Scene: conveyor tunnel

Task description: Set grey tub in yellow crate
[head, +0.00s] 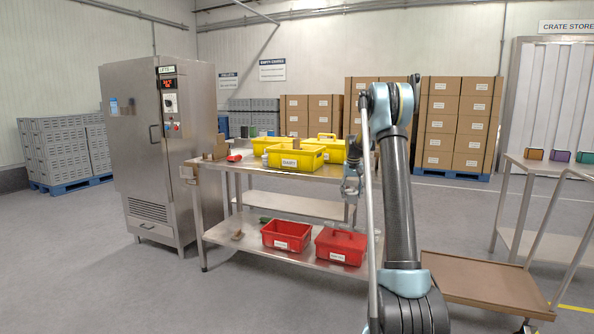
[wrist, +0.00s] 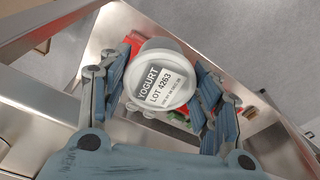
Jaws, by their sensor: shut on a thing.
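My gripper (wrist: 160,92) is shut on a pale grey-white tub (wrist: 160,78) in the wrist view, with a finger on each side. The tub's label reads YOGURT LOT 4263. In the head view my gripper (head: 351,188) hangs at the table's right front, below the height of the tabletop; the tub is too small to make out there. A yellow crate (head: 292,168) labelled DAIRY stands near the front of the steel tabletop. Other yellow crates stand behind it, one (head: 331,156) partly hidden by my arm.
Two red crates (head: 280,244) (head: 333,259) stand on the table's lower shelf (head: 255,254), under my gripper. Small items and a brown box lie at the tabletop's left. A steel cabinet (head: 170,190) stands left; a brown-topped cart (head: 485,283) is at right.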

